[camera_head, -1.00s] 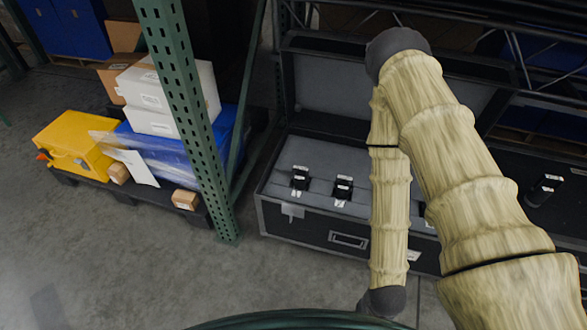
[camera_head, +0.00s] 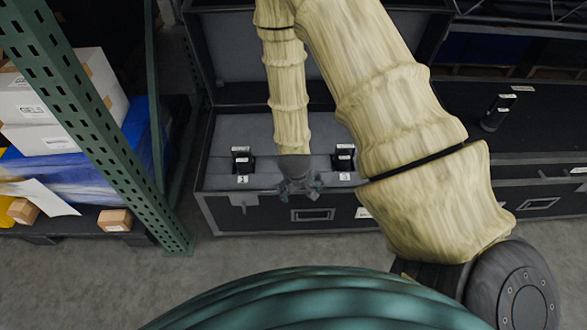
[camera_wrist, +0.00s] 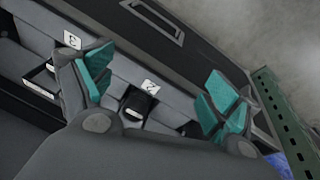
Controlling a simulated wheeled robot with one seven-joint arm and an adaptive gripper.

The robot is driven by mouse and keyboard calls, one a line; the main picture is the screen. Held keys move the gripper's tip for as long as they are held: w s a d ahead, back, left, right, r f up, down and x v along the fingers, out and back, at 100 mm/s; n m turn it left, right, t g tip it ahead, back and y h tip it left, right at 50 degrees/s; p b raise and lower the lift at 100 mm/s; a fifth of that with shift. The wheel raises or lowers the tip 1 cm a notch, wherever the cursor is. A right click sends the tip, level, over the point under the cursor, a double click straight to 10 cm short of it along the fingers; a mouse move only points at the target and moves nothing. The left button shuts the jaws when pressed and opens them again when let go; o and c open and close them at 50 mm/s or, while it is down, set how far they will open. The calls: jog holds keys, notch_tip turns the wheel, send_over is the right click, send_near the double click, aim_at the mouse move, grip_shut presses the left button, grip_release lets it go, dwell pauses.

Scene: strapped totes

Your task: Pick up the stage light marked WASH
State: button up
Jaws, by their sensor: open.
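Small black stage lights with white labels stand in a row in the grey foam of an open black case (camera_head: 275,212). In the head view one light (camera_head: 241,160) is left of my gripper (camera_head: 300,187) and one (camera_head: 343,158) is right of it. In the wrist view a light by tag 2 (camera_wrist: 138,103) lies between my open, teal-padded fingers (camera_wrist: 160,75), with nothing gripped. The light by tag 3 (camera_wrist: 42,82) is at left. A dark part of another light (camera_wrist: 190,128) shows near the right finger. I cannot read WASH on any label.
A green rack post (camera_head: 100,125) stands left of the case. A black cylinder (camera_head: 497,112) stands on a dark case at right. The case's raised lid is behind my arm.

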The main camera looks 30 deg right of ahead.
jog(key=w+d+r+m+t+b, duration=0.1)
jog(key=w+d+r+m+b, duration=0.15)
jog(key=w+b, duration=0.35)
jog(key=w+d+r+m+t+b, duration=0.1)
jog(key=w+d+b, duration=0.25)
jog(key=w, duration=0.45)
jog(key=shift+n, duration=0.25)
jog(key=x, duration=0.2)
jog(key=b+x, duration=0.1)
jog(key=x, duration=0.2)
jog(key=shift+w+d+f, duration=0.15)
jog(key=shift+w+d, duration=0.1)
jog(key=shift+d, duration=0.05)
jog(key=shift+d+b+x, duration=0.2)
jog(key=shift+b+x, duration=0.9)
jog(key=shift+x, duration=1.6)
jog(key=shift+w, duration=0.2)
jog(key=shift+c, duration=0.4)
jog(key=c, duration=1.5)
